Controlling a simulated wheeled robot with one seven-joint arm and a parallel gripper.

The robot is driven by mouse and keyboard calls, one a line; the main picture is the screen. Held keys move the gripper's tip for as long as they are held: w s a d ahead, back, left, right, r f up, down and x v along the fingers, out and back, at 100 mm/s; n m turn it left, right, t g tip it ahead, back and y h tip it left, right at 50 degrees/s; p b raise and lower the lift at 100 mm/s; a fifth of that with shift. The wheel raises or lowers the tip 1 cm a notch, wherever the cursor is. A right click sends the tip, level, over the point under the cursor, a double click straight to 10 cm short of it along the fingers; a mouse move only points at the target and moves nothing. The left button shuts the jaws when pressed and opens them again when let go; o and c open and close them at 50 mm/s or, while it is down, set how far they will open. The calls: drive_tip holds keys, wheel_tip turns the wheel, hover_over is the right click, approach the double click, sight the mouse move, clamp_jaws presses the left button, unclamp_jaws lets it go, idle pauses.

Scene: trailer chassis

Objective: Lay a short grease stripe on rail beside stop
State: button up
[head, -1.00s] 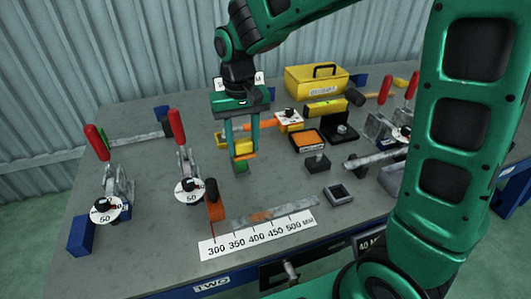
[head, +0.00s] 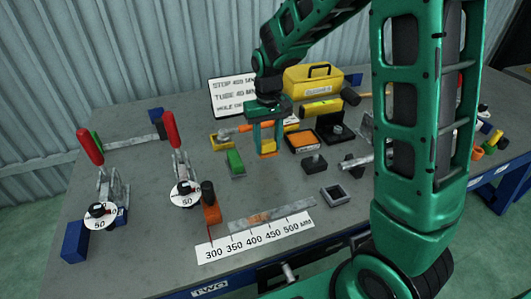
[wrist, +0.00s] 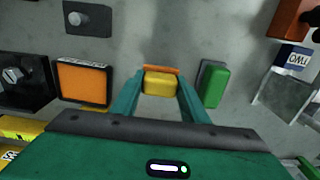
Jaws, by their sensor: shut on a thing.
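My gripper (head: 267,141) is shut on a small yellow block with an orange edge (wrist: 161,83), held between the two fingers. In the head view it hangs over the middle of the bench; its exact height is unclear. A grey rail (head: 290,215) with a rusty orange patch lies near the front of the bench, behind a white millimetre scale (head: 255,240). An orange stop with a black knob (head: 210,210) stands at the rail's left end. The gripper is behind the rail, apart from it. An orange pad in a black tray (head: 303,141) sits right of the gripper, also in the wrist view (wrist: 82,83).
A green block (head: 235,162) lies just left of the gripper. Two red-handled clamps (head: 176,150) stand at left. A square frame (head: 335,194), a dark block (head: 314,163) and a yellow toolbox (head: 312,80) are to the right and back. Bench between gripper and rail is mostly clear.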

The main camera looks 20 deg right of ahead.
sight(268, 152)
drive_tip(key=shift+f, duration=1.95)
drive_tip(key=shift+f, duration=0.1)
drive_tip(key=o, duration=1)
drive_tip(key=shift+o, duration=0.2)
wheel_tip(268, 152, up, 12)
drive_tip(key=shift+r, duration=0.1)
drive_tip(key=shift+s+d, duration=0.1)
